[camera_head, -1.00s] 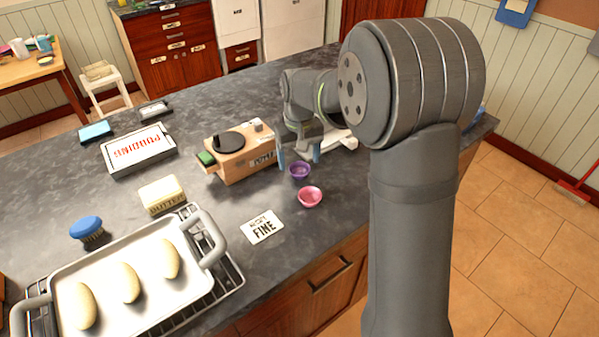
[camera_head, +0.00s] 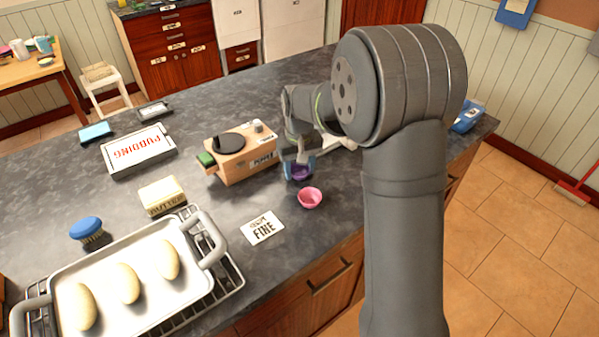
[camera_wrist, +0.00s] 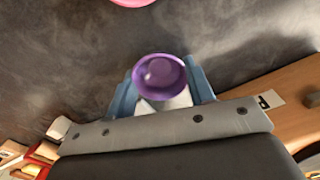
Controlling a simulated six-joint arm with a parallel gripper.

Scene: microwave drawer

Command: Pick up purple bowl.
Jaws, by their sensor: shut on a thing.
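The small purple bowl (camera_head: 299,173) is at the middle of the counter in the head view, beside the wooden box. In the wrist view the purple bowl (camera_wrist: 159,75) sits between the two blue fingers, with its open top showing. My gripper (camera_head: 298,168) is shut on it; its fingers also show in the wrist view (camera_wrist: 162,94), one on each side of the bowl. Whether the bowl touches the counter cannot be told.
A pink bowl (camera_head: 310,197) stands close in front. A wooden box (camera_head: 240,155) is just to the left. A card reading FINE (camera_head: 262,228) lies nearer the front edge. A tray with loaves (camera_head: 205,268) fills the front left. A blue item (camera_head: 467,117) lies at right.

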